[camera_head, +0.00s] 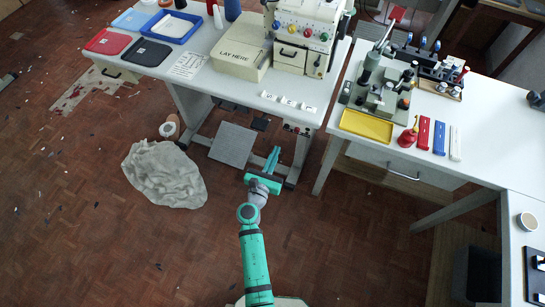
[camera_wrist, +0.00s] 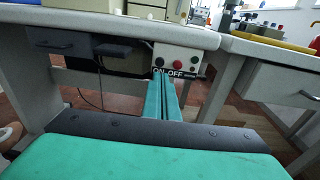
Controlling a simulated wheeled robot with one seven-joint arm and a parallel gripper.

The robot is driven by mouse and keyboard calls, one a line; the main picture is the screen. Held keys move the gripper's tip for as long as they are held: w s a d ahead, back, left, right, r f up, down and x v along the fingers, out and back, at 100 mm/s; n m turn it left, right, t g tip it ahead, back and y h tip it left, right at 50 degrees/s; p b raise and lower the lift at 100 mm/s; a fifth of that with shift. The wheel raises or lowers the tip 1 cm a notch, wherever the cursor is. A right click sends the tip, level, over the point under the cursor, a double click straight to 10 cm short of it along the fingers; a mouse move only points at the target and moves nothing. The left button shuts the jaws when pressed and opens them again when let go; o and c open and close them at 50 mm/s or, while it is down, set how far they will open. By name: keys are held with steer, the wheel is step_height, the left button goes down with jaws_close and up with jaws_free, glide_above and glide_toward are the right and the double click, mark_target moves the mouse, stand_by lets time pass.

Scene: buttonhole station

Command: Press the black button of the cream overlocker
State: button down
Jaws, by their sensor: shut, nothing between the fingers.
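The cream overlocker (camera_head: 305,35) stands on the left table in the head view, with coloured knobs on its front. A pale switch box (camera_wrist: 178,68) hangs under that table's front edge in the wrist view, marked ON and OFF. It carries a red button (camera_wrist: 177,54) and dark round parts at its left (camera_wrist: 160,61) and right (camera_wrist: 196,60). It shows small in the head view (camera_head: 297,129). My gripper (camera_head: 272,156) is shut and empty, its teal fingers pointing up towards the box. In the wrist view its tips (camera_wrist: 163,84) overlap the box's lower edge; contact cannot be told.
The table edge (camera_wrist: 110,25) lies above my fingers. A grey pedal plate (camera_head: 232,143) is under the table. A pale cloth (camera_head: 165,174) lies on the floor at left. A second table with a drawer (camera_head: 400,172) stands right. The floor around my arm is mostly clear.

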steer(key=x, duration=1)
steer(key=shift+r+x, duration=0.25)
steer(key=shift+x, duration=0.75)
steer(key=shift+d, duration=0.2)
steer(key=shift+s, duration=0.1)
steer(key=shift+s+a+f, duration=0.1)
steer(key=shift+s+a, duration=0.05)
steer(key=shift+s, duration=0.15)
glide_toward(287, 127)
steer(key=v, duration=0.6)
steer(key=shift+a+f, duration=0.2)
steer(key=shift+a, duration=0.1)
